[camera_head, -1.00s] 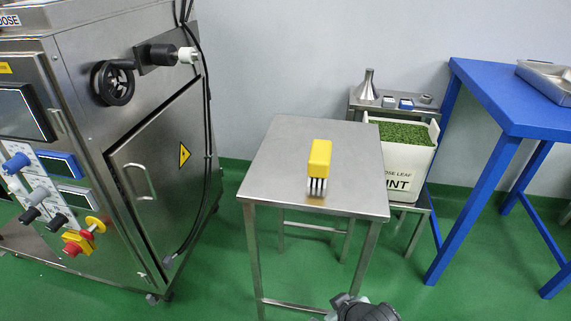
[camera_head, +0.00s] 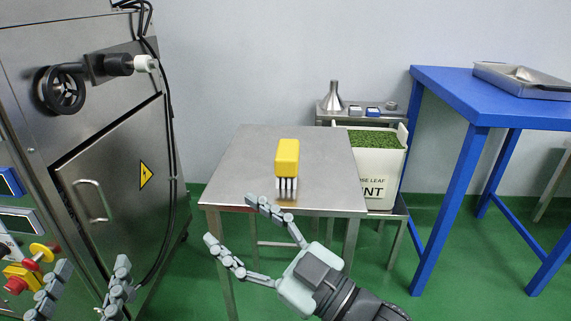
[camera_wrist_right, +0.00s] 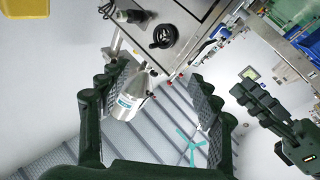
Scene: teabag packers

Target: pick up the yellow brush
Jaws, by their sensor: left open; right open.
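The yellow brush (camera_head: 287,158) stands on the steel table (camera_head: 240,165) with its white bristles down, near the front edge. My right gripper (camera_head: 234,222) is open and empty, in front of the table and to the lower left of the brush, apart from it. My left gripper (camera_head: 92,267) is open at the lower left of the head view, in front of the machine. It is partly cut off by the bottom edge.
The steel machine (camera_head: 110,170) with a handwheel stands at left. Behind the table at right are a bin of green leaf (camera_head: 375,165) and a small shelf with a funnel (camera_head: 332,98). A blue table (camera_head: 500,98) stands further right. The tabletop around the brush is clear.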

